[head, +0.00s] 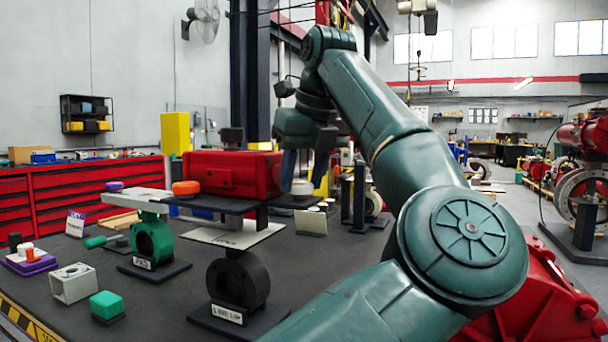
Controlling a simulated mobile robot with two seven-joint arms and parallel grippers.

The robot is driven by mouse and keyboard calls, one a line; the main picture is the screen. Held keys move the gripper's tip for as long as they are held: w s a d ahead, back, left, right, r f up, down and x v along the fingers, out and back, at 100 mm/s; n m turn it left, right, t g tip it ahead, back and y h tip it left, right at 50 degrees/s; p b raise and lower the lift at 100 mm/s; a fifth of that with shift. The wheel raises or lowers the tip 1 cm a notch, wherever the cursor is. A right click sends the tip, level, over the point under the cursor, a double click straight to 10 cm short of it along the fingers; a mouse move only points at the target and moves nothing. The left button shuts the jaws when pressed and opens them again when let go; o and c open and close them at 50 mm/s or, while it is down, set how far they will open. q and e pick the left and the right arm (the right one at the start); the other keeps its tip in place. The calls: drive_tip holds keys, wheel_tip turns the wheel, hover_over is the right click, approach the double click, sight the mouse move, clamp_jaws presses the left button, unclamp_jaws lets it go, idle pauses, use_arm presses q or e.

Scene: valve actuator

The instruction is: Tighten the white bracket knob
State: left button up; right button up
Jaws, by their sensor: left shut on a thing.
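The white bracket knob (302,187) is a small pale round cap at the right end of the red actuator, beside the dark bracket plate (222,203). My left gripper (303,180) points down from above, its two blue-grey fingers on either side of the knob. It is shut on the knob; the exact contact is small and partly hidden by the fingers. The red actuator body (228,176) lies level just left of the gripper. An orange knob (186,188) sits at its left end. My right gripper is not in view.
A green valve (152,240) and a black valve (238,280) stand on the dark table. A grey block (73,284), a green block (106,305) and a purple base (30,262) lie at the front left. A small upright plate (311,222) stands below the gripper.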

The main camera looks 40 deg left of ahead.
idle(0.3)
use_arm(q)
drive_tip(key=o, duration=1)
